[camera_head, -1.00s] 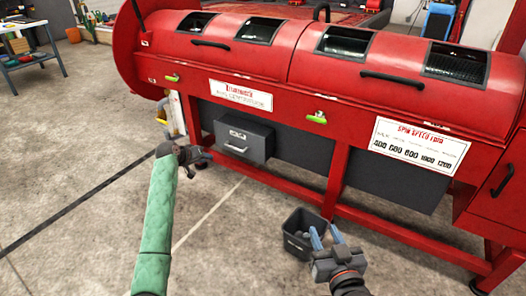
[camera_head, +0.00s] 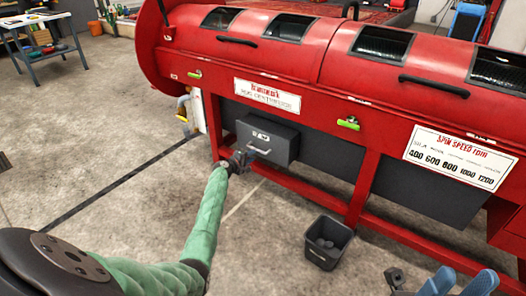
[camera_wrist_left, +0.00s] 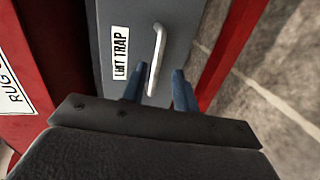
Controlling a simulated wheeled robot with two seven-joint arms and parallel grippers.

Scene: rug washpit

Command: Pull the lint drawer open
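The lint drawer (camera_head: 284,146) is a dark grey box front under the red machine, with a pale bar handle (camera_head: 259,150). In the left wrist view its front (camera_wrist_left: 190,30) carries a "LINT TRAP" label (camera_wrist_left: 120,55), and the handle (camera_wrist_left: 158,55) runs lengthwise. My left gripper (camera_head: 243,158) is at the handle. In the left wrist view its two blue fingers (camera_wrist_left: 157,90) are apart, one on each side of the handle's near end; I cannot tell whether they touch it. My right gripper (camera_head: 468,282) is open and empty at the bottom right of the head view.
The red machine (camera_head: 320,100) spans the back, with red legs and a low red rail (camera_head: 410,238). A black bin (camera_head: 328,243) with grey contents stands on the floor before it. A workbench (camera_head: 40,45) is far left. The concrete floor at left is clear.

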